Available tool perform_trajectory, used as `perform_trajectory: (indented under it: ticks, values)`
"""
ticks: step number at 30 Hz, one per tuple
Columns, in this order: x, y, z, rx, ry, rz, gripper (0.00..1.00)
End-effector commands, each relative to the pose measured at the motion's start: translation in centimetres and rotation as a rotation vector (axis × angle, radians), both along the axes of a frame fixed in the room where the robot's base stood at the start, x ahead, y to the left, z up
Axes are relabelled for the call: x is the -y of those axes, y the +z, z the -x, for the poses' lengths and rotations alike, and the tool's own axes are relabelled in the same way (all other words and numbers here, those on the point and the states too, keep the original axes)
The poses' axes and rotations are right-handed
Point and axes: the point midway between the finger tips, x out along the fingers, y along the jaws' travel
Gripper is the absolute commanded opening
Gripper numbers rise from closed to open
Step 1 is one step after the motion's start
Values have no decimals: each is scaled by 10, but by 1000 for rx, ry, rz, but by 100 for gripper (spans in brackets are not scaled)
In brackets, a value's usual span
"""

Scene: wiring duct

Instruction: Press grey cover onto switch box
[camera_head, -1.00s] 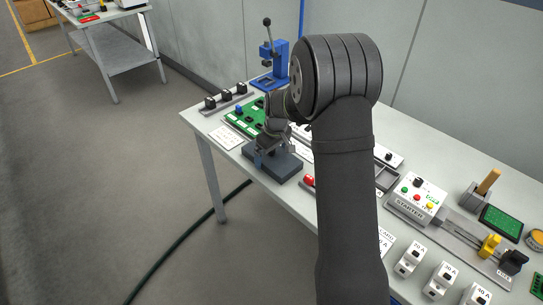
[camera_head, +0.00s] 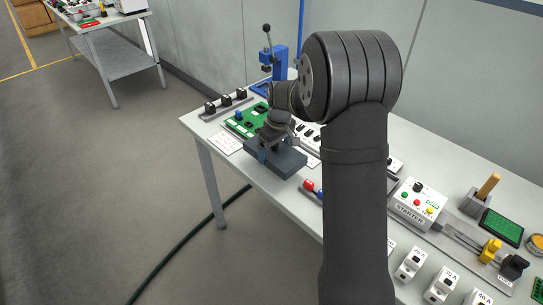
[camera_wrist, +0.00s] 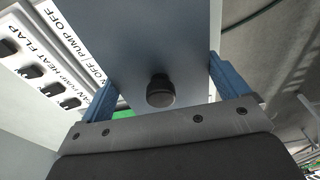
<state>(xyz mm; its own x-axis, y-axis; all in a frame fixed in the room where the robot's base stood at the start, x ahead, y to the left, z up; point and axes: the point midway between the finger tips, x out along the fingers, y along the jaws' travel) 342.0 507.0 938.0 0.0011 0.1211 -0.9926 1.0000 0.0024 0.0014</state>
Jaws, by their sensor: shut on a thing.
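The grey cover (camera_head: 283,161) is a blue-grey slab with a black knob. My gripper (camera_head: 269,149) is shut on it, and the cover appears to be just above the front left part of the bench. In the wrist view the cover (camera_wrist: 155,35) lies between the two blue fingers of my gripper (camera_wrist: 164,90), with the knob toward the camera. A white panel with black switches (camera_wrist: 40,72), labelled with words such as PUMP OFF and FLAP, is beside the cover; it seems to be the switch box (camera_head: 312,139), partly hidden by my arm in the head view.
A green board (camera_head: 243,124) and a row of black knobs (camera_head: 225,103) lie left of the cover. A blue press (camera_head: 272,70) stands behind. Red parts (camera_head: 309,185), a STARTER box (camera_head: 417,204) and white breakers (camera_head: 411,263) are to the right. The bench edge is close.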

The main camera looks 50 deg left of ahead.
Motion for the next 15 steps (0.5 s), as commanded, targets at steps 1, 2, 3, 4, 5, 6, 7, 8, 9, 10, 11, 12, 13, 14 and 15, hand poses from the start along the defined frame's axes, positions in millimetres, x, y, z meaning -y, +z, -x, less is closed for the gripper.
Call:
perform_trajectory:
  ticks: [1, 2, 3, 4, 5, 6, 7, 8, 9, 10, 11, 12, 13, 14, 15]
  values:
    - [13, 8, -7, 1, -7, -1, 66]
    - [19, 12, -10, 1, -7, -1, 66]
    - [28, 18, -15, 1, -7, -1, 66]
    - [34, 22, -17, 1, -8, -1, 66]
    - [41, 26, -20, 0, -7, 0, 66]
    - [49, 31, -25, 1, -7, -1, 66]
    - [54, 35, -27, 1, -7, -1, 66]
    - [60, 38, -30, 1, -6, -1, 66]
    - [66, 43, -33, 0, -7, 0, 66]
    - [71, 46, -35, 0, -6, 1, 66]
    - [75, 48, -37, 0, -5, 1, 66]
    - [80, 51, -39, 0, -5, 0, 66]
    - [83, 54, -41, 0, -5, 0, 66]
    - [86, 55, -42, 0, -5, 0, 66]
    - [88, 57, -44, 0, -4, 1, 66]
